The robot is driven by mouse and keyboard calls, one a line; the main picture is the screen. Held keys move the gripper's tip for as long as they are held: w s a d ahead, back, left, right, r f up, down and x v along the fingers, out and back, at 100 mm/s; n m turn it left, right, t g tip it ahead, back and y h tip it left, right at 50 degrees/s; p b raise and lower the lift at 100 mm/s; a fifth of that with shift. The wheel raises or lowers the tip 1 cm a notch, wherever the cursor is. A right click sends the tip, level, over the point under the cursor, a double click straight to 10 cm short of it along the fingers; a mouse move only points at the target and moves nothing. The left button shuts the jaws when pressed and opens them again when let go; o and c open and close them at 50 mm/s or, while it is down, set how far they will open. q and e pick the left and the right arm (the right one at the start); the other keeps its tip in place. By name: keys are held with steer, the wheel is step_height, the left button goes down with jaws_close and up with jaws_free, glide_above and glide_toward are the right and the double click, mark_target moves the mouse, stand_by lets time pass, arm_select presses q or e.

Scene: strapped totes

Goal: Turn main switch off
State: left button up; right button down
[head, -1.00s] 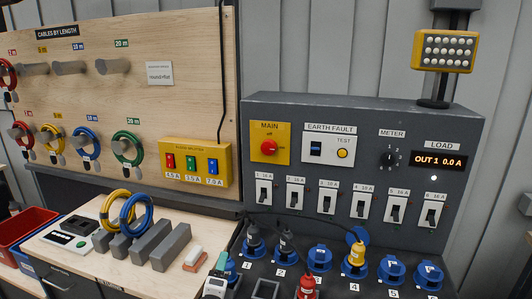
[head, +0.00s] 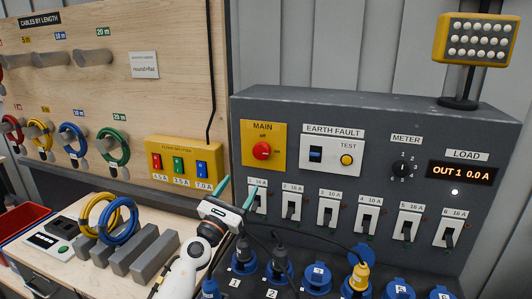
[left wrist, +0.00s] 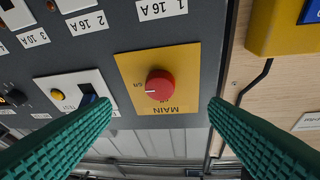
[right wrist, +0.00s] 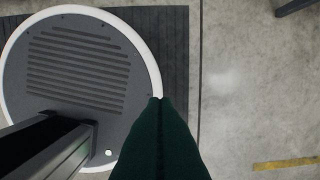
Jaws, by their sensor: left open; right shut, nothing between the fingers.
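The main switch is a red round knob (head: 262,151) on a yellow plate marked MAIN, at the upper left of the dark panel. "Off" is printed above it. In the left wrist view the knob (left wrist: 160,85) appears upside down, between the spread fingers and beyond them; its white mark points left, away from the "off" position, at small lettering. My left gripper (head: 238,192) is open and empty, below and left of the knob, apart from it. My right gripper (right wrist: 160,100) is shut and empty above the floor, outside the head view.
Beside the knob is the earth fault unit (head: 332,150). Below is a row of breakers (head: 327,208), then blue sockets (head: 318,274) with some plugs and cables. The yellow fuse splitter (head: 184,163) is on the wooden board to the left. The space before the knob looks clear.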

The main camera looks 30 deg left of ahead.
mark_target(260, 154)
arm_select(q)
steer(key=shift+m, duration=0.3)
steer(key=x, duration=1)
steer(key=shift+w+r, duration=0.15)
steer(key=shift+r, duration=0.05)
steer(key=shift+w+r, duration=0.45)
steer(key=shift+w, duration=0.1)
arm_select(e)
steer(key=shift+s+r, duration=0.15)
steer(key=shift+r, duration=0.05)
arm_select(q)
steer(key=c, duration=1)
steer(key=shift+o, duration=0.2)
arm_select(e)
steer(key=shift+s, duration=0.3)
